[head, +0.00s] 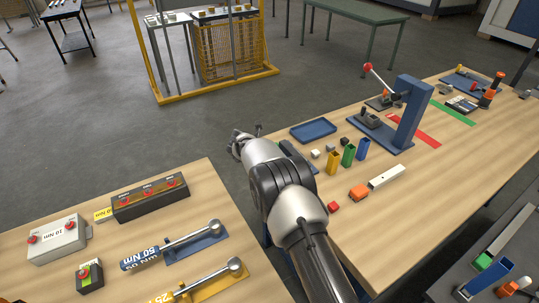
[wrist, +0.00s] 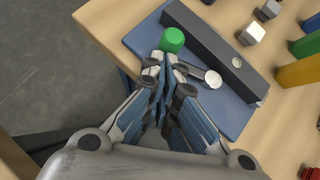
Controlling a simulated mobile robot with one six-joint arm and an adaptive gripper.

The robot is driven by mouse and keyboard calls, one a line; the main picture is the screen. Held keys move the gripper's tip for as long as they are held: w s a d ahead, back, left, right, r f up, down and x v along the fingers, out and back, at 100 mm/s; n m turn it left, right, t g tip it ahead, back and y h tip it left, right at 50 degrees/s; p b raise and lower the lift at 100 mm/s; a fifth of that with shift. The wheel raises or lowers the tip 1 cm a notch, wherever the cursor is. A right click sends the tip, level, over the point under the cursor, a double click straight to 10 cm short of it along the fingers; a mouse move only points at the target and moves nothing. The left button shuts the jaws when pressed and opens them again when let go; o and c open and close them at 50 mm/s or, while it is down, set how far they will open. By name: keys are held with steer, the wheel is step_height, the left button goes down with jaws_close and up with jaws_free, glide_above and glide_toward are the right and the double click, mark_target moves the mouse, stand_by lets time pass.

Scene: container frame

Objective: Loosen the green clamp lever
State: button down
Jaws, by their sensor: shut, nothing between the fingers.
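The green clamp lever's green knob (wrist: 172,39) shows in the wrist view, just beyond my fingertips, on a blue plate (wrist: 225,108). A silver round pivot (wrist: 212,78) lies to the right of the fingers. Part of the lever between knob and pivot is hidden behind my fingers. My gripper (wrist: 163,62) is shut and empty, with its tips close to the knob; I cannot tell whether they touch. In the head view my arm hides the lever and my fingers; only part of the blue plate (head: 297,154) shows beside the arm.
A dark bar (wrist: 200,40) stands along the plate beside the lever. Yellow (head: 333,162), green (head: 348,154) and blue (head: 363,149) holders stand to the right. A red cube (head: 333,207) lies near the table's front edge. A blue tray (head: 313,130) sits behind. Floor lies left of the table edge.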

steer(key=shift+w+b, duration=0.3)
steer(key=shift+w, duration=0.2)
stand_by(0.5)
